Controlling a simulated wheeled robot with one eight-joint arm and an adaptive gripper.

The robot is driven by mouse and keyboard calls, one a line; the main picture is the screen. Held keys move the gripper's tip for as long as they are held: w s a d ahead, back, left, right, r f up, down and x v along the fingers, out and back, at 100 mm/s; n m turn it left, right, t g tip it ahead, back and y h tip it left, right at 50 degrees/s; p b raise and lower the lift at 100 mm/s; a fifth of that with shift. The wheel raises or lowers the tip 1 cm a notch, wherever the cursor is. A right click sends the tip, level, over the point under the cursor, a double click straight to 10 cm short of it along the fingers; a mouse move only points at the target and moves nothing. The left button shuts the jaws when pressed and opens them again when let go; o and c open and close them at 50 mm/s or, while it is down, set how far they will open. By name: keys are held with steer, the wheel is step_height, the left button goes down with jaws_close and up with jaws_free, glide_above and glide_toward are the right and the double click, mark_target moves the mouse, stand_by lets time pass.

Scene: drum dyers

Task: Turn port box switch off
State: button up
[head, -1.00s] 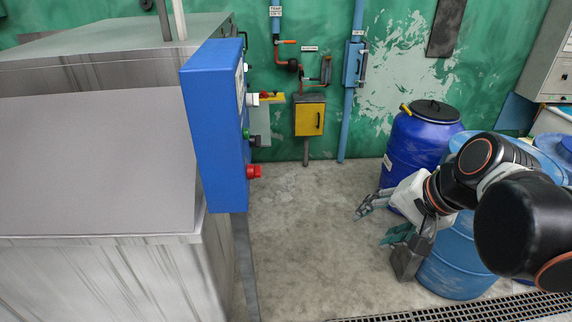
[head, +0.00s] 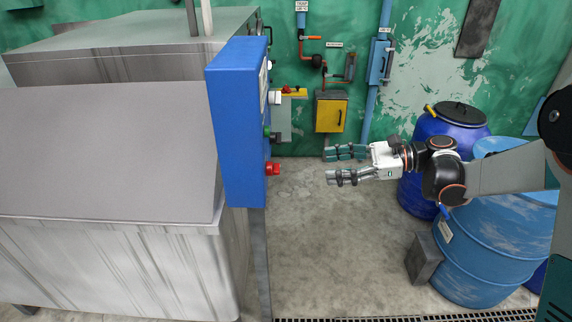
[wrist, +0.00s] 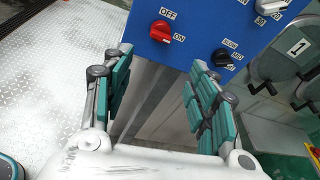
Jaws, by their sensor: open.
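A blue control box (head: 237,120) stands at the front corner of the metal vat, with its switches on its right-hand side. A red rotary switch (head: 272,168) sits low on it. In the wrist view the red switch (wrist: 160,32) is at the top, between OFF and ON labels, with its white-marked end towards the ON side. No label naming the port box is legible. My gripper (head: 329,166) is open and empty, pointing left at about the red switch's height, with a gap between them. In the wrist view my gripper (wrist: 160,88) has its fingers spread below the switch.
A second dark knob (wrist: 223,58) sits beside the red switch. A yellow box (head: 330,115) and pipes are on the green wall behind. Blue drums (head: 494,240) stand to the right, near my arm. Open floor (head: 330,250) lies between vat and drums.

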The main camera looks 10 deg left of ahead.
steer(key=w+f+g+y, duration=0.1)
steer(key=f, duration=0.1)
steer(key=m+g+y+b, duration=0.1)
steer(key=b, duration=0.1)
glide_toward(273, 169)
steer(key=w+f+x, duration=0.1)
steer(key=w+x, duration=0.1)
steer(key=x, duration=0.6)
steer(key=shift+s, duration=0.4)
steer(key=shift+d, duration=0.1)
steer(key=c, duration=1.1)
